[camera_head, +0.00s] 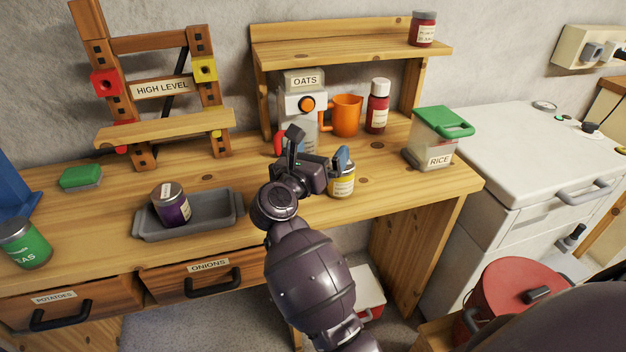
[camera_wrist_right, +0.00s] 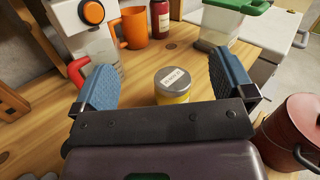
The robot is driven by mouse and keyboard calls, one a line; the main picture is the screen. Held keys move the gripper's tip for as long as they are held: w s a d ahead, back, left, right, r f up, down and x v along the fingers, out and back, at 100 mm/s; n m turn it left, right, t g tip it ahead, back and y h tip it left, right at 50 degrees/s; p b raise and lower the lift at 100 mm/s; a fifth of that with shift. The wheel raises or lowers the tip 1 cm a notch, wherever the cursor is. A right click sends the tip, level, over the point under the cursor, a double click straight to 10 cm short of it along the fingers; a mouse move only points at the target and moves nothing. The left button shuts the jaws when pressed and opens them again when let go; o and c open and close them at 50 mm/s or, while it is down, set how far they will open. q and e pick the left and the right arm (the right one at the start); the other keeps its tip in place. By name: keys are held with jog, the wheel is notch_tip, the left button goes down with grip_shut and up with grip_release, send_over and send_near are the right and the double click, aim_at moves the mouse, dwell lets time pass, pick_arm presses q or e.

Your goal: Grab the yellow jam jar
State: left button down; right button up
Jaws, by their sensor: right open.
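The yellow jam jar (camera_head: 342,184) stands upright on the wooden workbench near its front edge. It has a grey lid and a pale label. My right gripper (camera_head: 318,152) is open and empty just beside the jar, with one blue-padded finger overlapping the jar's top in the head view. In the right wrist view the jar (camera_wrist_right: 173,84) shows between the two spread fingers of the gripper (camera_wrist_right: 167,82), beyond the palm bar, which hides its lower part. I cannot tell how deep it sits between the pads. My left gripper is not in view.
An orange mug (camera_head: 346,116), a red bottle (camera_head: 377,108) and a white dispenser (camera_head: 302,105) stand behind the jar. A rice container (camera_head: 432,138) is to its right. A grey tray (camera_head: 188,225) holding a purple jar (camera_head: 170,205) is to the left.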

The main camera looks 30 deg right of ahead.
jog(key=f+m+g, duration=0.1)
jog(key=m+g+b, duration=0.1)
send_near(340, 178)
jog(key=w+d, duration=0.1)
jog(key=d, duration=0.1)
jog(key=w+d+f, duration=0.1)
jog(key=w+d, duration=0.1)
jog(key=shift+w, duration=0.25)
jog(key=shift+w+d+r+m, duration=0.15)
jog(key=shift+w+d, duration=0.1)
jog(key=shift+d, duration=0.2)
jog(key=shift+w+d+r+m, duration=0.15)
jog(key=shift+w+d, duration=0.05)
jog(key=shift+d, duration=0.25)
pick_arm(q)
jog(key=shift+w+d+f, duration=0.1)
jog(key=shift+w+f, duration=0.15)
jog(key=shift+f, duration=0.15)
pick_arm(e)
jog(key=shift+x, duration=2.85)
jog(key=c, duration=1.1)
jog(key=shift+c, duration=0.8)
